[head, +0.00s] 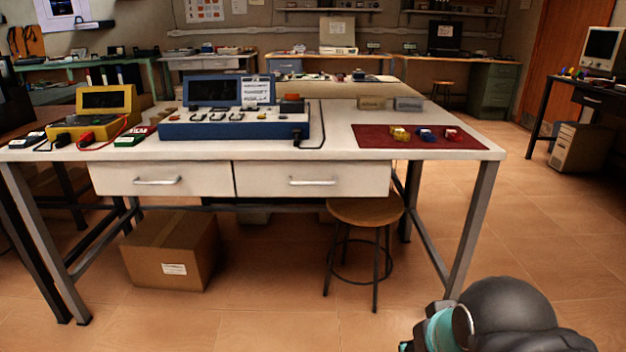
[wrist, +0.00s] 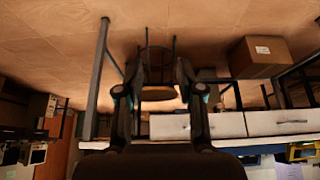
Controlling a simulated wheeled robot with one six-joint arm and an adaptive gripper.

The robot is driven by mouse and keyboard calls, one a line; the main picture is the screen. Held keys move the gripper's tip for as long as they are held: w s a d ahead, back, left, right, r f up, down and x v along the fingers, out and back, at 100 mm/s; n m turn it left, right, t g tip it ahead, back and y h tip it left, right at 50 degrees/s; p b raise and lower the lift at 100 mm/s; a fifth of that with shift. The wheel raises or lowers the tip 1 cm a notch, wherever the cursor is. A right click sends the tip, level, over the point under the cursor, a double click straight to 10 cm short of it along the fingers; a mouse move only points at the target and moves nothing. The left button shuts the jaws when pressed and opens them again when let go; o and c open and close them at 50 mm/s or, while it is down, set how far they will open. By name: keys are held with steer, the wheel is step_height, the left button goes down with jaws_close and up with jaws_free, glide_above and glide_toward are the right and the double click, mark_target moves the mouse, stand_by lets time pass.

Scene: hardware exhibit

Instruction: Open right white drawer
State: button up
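The right white drawer (head: 350,180) is under the white tabletop in the head view. It looks closed, flush beside the left white drawer (head: 205,180). Its light bar handle (head: 313,182) runs across the front. The wrist view is upside down; there the right drawer (wrist: 227,125) is partly hidden behind a finger of my gripper. My gripper (wrist: 158,65) is open and empty, its two dark fingers wide apart and short of the table. In the head view only part of my arm shows at lower right; my gripper cannot be made out there.
A round wooden stool (head: 365,210) stands below the right drawer's right end. A cardboard box (head: 170,252) sits under the left drawer. Grey table legs (head: 470,230) stand at the sides. A blue device (head: 235,128) and a red mat (head: 372,142) lie on top. Floor in front is clear.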

step_height(320, 180, down, 8)
steer(key=w+g+b, duration=0.2)
steer(key=w+b, duration=0.1)
steer(key=b, duration=0.1)
steer(key=m+t+y+b, duration=0.75)
steer(key=m+t, duration=0.45)
steer(key=t, duration=0.3)
glide_toward(312, 183)
steer(key=shift+m, duration=0.3)
steer(key=x, duration=0.5)
steer(key=p+x, duration=0.1)
steer(key=x, duration=0.4)
steer(key=shift+w+f, duration=0.2)
steer(key=shift+w, duration=0.1)
